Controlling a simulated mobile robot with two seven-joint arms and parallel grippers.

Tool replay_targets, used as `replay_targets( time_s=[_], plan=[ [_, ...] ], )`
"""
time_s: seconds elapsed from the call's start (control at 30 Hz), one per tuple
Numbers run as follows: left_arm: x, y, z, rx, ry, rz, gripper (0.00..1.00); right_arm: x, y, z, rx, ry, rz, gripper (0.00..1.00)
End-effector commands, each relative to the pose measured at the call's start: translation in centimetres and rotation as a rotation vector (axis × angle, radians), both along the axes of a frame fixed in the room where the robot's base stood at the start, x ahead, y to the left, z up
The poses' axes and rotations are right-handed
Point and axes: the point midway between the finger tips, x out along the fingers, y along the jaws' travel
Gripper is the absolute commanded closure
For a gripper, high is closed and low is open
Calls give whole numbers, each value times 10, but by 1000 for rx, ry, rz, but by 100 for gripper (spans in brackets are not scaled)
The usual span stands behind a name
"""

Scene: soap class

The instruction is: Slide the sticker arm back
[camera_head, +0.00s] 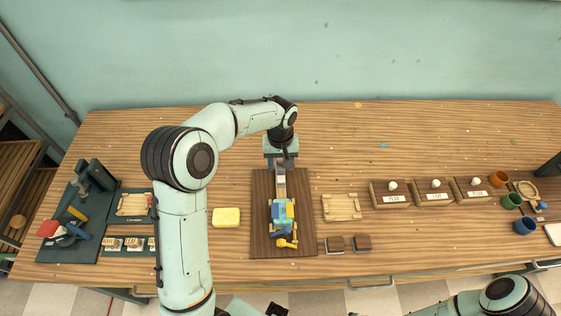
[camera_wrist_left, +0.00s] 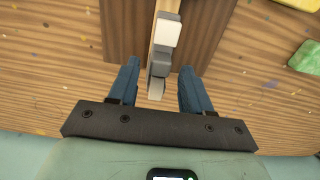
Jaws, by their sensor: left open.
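The sticker arm (camera_head: 280,184) is a slim pale bar that runs back from a blue and yellow device (camera_head: 283,215) on a dark brown board (camera_head: 262,242). My left gripper (camera_head: 281,160) is over the far end of the bar. In the wrist view its blue fingers (camera_wrist_left: 159,70) are open, one on each side of the bar's end, with visible gaps. I cannot tell whether they are level with it. My right gripper is out of view.
A yellow sponge (camera_head: 226,217) lies left of the board. Labelled wooden boxes (camera_head: 434,193) and coloured cups (camera_head: 511,201) stand further right. The table behind the board is clear.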

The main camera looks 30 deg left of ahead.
Motion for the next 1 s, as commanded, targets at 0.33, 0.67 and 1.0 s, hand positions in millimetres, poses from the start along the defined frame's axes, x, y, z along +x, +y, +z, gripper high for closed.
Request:
replay_targets(
  time_s=[0.33, 0.67, 1.0],
  plan=[
    [2, 0, 68, 0, -9, 0, 51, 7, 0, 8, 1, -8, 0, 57],
    [2, 1, 124, 1, -7, 1, 51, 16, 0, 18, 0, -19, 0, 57],
    [1, 1, 132, 0, -4, 1, 51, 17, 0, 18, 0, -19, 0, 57]
  ],
)
